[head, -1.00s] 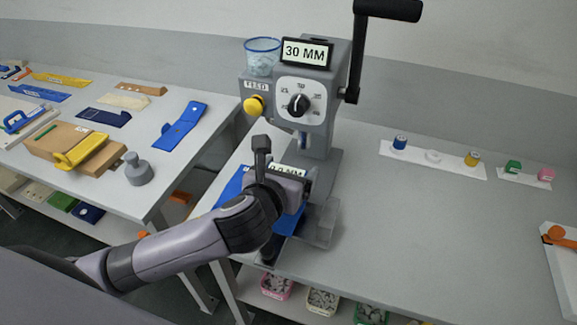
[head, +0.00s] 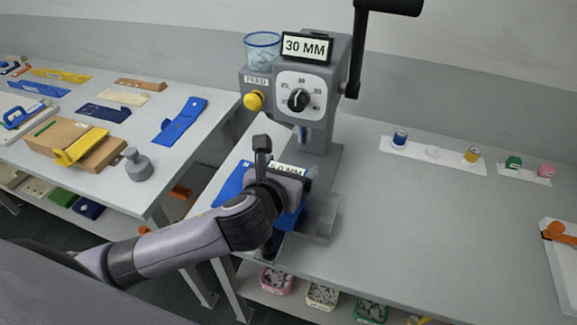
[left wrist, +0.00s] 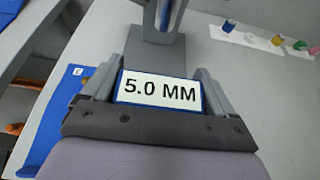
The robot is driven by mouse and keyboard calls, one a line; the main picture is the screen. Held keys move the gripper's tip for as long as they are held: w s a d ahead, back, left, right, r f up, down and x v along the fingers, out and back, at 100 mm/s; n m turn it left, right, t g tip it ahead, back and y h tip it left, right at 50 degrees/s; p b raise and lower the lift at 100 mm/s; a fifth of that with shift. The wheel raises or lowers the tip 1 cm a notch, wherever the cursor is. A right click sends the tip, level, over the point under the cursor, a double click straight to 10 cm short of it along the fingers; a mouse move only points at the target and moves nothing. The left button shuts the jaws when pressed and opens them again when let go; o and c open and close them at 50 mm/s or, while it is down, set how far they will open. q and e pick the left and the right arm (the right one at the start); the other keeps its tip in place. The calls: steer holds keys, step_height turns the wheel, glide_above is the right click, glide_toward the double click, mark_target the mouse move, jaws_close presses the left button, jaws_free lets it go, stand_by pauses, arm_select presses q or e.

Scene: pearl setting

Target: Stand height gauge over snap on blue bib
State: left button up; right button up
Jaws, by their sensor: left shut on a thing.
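The height gauge (left wrist: 160,92) sits between the fingers of my left gripper (left wrist: 158,78), its blue-edged label reading 5.0 MM. Its label also shows in the head view (head: 289,169), just behind my wrist. The gripper is shut on it, low in front of the press. The blue bib (head: 231,187) lies on the press base, partly hidden by my arm; its edge shows at left in the left wrist view (left wrist: 52,125). I cannot see the snap or whether the gauge touches the bib. My right gripper is not in view.
The grey press (head: 318,110) stands right behind the gripper, with a 30 MM display, dial, yellow feed knob (head: 254,101) and crank handle (head: 355,60). Spools stand on a white strip (head: 430,160) at the right. A side table with bibs is at left.

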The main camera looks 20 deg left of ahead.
arm_select(q)
steer(key=o, duration=0.9)
steer(key=shift+v, duration=3.55)
steer(key=shift+s+f, duration=0.1)
